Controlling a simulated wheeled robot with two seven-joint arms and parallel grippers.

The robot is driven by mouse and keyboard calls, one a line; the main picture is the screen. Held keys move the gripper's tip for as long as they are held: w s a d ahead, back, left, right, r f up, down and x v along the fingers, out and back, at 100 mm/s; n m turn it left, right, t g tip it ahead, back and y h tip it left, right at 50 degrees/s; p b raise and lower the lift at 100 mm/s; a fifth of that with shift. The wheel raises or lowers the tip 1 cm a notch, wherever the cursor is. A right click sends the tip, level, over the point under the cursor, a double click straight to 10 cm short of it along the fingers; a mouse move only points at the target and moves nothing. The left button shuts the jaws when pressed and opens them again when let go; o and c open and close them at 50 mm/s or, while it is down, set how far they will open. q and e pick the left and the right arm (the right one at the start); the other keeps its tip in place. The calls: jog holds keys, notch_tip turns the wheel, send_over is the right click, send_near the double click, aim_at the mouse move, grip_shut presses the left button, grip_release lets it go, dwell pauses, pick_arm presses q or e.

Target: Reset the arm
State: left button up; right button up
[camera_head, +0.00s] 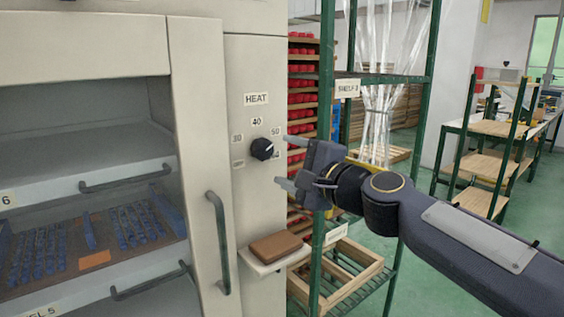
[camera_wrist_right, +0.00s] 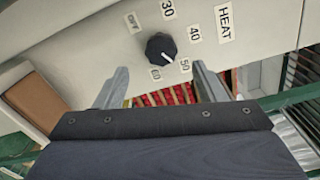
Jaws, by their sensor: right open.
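My right arm comes in from the right in the head view. My right gripper (camera_head: 284,162) is open and empty, with its fingers toward the cabinet's heat panel. The dark round heat knob (camera_head: 262,149) is on that panel, just left of the fingertips. In the right wrist view the knob (camera_wrist_right: 161,47) shows between and beyond the two spread fingers (camera_wrist_right: 160,76), apart from them. Its white mark seems to point toward the 50 label (camera_wrist_right: 184,66). My left gripper is in neither view.
The pale cabinet (camera_head: 260,60) has a vertical door handle (camera_head: 219,243) and pull-out shelves with blue parts. A small ledge (camera_head: 272,264) holds a brown block (camera_head: 276,247). A green rack (camera_head: 327,120) stands behind my gripper. Green floor is open at the right.

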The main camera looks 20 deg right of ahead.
jog(key=s+d+f+n+g+h, duration=0.15)
jog(key=s+f+n+g, duration=1.15)
jog(key=s+f, duration=1.7)
notch_tip(320, 180, up, 19)
jog(key=w+n+t+p, duration=0.1)
jog(key=w+n+p, duration=0.1)
jog(key=p, duration=1.9)
jog(key=shift+t+h, duration=0.3)
jog(key=shift+h, duration=0.15)
